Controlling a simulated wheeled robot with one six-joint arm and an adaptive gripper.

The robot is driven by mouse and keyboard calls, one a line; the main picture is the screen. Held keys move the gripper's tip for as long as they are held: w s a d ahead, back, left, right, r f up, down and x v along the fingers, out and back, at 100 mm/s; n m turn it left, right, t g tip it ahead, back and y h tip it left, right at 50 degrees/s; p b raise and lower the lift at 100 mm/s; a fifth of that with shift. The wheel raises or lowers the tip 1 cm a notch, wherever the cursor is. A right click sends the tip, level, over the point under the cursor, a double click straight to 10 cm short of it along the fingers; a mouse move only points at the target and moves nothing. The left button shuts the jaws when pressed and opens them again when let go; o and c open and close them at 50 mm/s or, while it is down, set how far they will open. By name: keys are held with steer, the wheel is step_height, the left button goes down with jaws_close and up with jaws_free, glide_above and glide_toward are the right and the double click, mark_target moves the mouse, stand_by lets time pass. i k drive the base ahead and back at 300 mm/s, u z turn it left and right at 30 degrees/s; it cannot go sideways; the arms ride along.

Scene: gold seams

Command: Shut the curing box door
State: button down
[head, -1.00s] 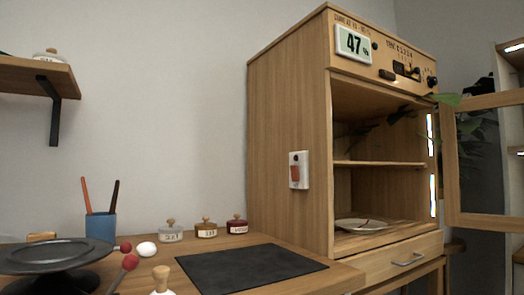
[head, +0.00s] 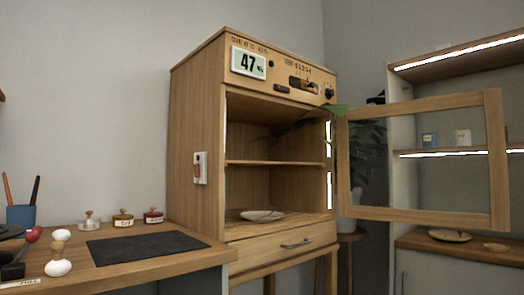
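The curing box (head: 198,130) is a tall wooden cabinet in the middle of the head view, with a display reading 47 on its top panel. Its door (head: 495,160), a wooden frame around a clear pane, stands wide open, swung out to the right of the box. Inside the box are a shelf (head: 275,163) and a plate (head: 262,215) on the floor below it. A drawer (head: 270,247) with a metal handle is under the opening. My gripper is not in view.
A wooden table (head: 150,262) with a black mat (head: 145,247) and small lidded jars stands to the left. Behind the door are a plant, a stool (head: 352,237) and a lit shelf unit (head: 450,72). A red-and-white device (head: 200,168) is on the box's side.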

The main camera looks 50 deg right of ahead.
mark_target(499, 219)
steer(key=k, duration=0.45)
steer(key=z, duration=1.3)
steer(key=i, duration=0.5)
steer(key=z, duration=0.6)
steer(key=k, duration=1.25)
steer(key=z, duration=0.9)
steer(key=i, duration=1.65)
steer(key=u, duration=0.6)
